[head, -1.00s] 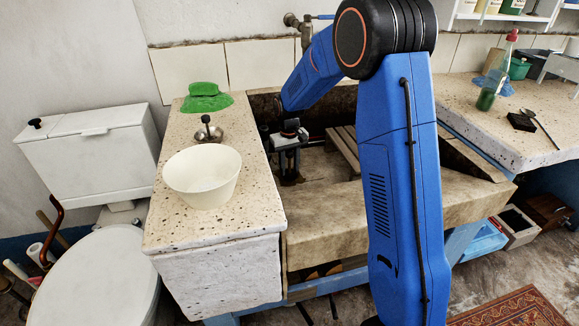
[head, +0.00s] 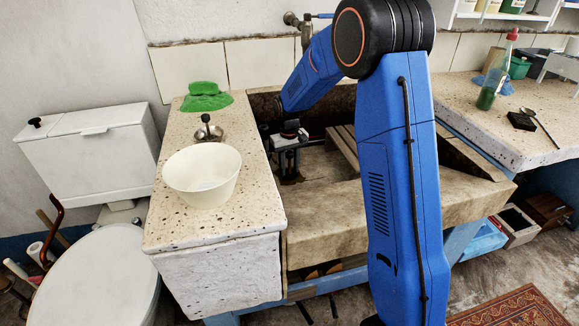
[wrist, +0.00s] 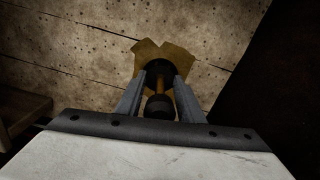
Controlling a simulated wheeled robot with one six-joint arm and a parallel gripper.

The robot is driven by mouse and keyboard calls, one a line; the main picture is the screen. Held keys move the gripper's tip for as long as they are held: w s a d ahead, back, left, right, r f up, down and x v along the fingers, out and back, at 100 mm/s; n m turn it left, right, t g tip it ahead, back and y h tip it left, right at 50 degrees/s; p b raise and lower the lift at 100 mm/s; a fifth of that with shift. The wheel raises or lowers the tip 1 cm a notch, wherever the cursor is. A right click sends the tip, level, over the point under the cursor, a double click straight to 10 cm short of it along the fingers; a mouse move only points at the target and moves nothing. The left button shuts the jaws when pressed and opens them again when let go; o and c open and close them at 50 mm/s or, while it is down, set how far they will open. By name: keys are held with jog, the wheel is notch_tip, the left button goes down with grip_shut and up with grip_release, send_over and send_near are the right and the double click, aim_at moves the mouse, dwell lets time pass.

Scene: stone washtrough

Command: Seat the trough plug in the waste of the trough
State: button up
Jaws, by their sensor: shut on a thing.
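My gripper (head: 287,172) is down inside the stone trough (head: 330,222), near its left wall. In the wrist view my gripper (wrist: 160,88) is shut on the trough plug (wrist: 158,106), which has a dark round knob, a brownish stem and a dark disc at its far end. The plug's disc lies in front of an irregular yellow-brown patch (wrist: 148,52) on the trough floor. The waste opening cannot be made out; the plug and fingers cover that spot. I cannot tell whether the disc touches the floor.
On the left worktop (head: 222,228) are a cream bowl (head: 203,180), a metal piece with a black knob (head: 208,133) and a green cloth heap (head: 206,102). A wooden slatted rack (head: 344,147) stands in the trough, right of my gripper. The right counter (head: 470,115) holds a bottle (head: 488,95).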

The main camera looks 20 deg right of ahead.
aim_at(289, 152)
jog(key=shift+f, duration=0.45)
dwell(0.3)
jog(key=o, duration=2)
jog(key=shift+r, duration=5)
